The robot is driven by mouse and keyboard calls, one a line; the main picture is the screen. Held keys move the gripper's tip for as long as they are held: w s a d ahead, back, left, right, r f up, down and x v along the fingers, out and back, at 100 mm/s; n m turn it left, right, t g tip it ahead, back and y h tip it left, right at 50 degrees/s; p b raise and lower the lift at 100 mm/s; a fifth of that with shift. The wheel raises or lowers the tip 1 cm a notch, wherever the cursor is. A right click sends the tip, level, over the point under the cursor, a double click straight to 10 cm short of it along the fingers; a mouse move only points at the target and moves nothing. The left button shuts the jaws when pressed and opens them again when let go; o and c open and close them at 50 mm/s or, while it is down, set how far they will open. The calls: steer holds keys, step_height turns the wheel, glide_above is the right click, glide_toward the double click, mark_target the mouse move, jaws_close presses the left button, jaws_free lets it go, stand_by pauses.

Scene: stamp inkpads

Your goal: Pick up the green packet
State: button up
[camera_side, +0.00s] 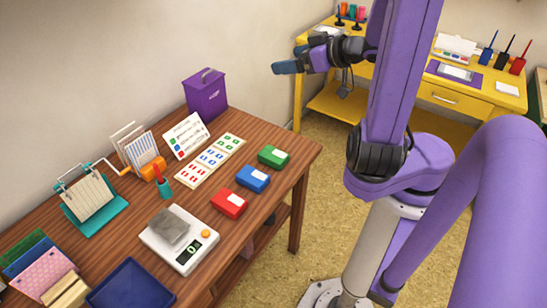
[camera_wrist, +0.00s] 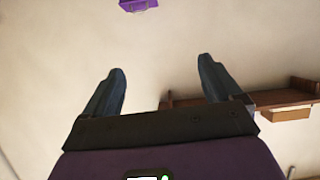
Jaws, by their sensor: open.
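The green packet (camera_side: 274,156) with a white label lies on the brown wooden table, near its right corner. It is the farthest back of a diagonal row with a blue packet (camera_side: 253,178) and a red packet (camera_side: 229,203). My gripper (camera_side: 274,68) is raised at the top of the side view, well apart from the green packet. In the wrist view its two dark fingers (camera_wrist: 161,82) are spread with nothing between them. The wrist view faces a pale wall, and no packet shows there.
A card sheet (camera_side: 211,160) with coloured marks lies left of the packets. A scale (camera_side: 179,238) bearing a grey block stands in front. A purple box (camera_side: 205,94) stands at the back corner. A yellow desk (camera_side: 459,97) is behind my arm. The table's right edge is clear.

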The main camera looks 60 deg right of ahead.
steer(key=s, duration=0.1)
glide_toward(275, 155)
steer(key=x, duration=0.3)
steer(key=shift+w+f, duration=0.1)
steer(key=shift+w, duration=0.05)
steer(key=shift+w+f, duration=0.3)
steer(key=shift+w, duration=0.2)
steer(key=shift+x, duration=3.15)
steer(key=shift+d+r, duration=0.1)
steer(key=c, duration=1.1)
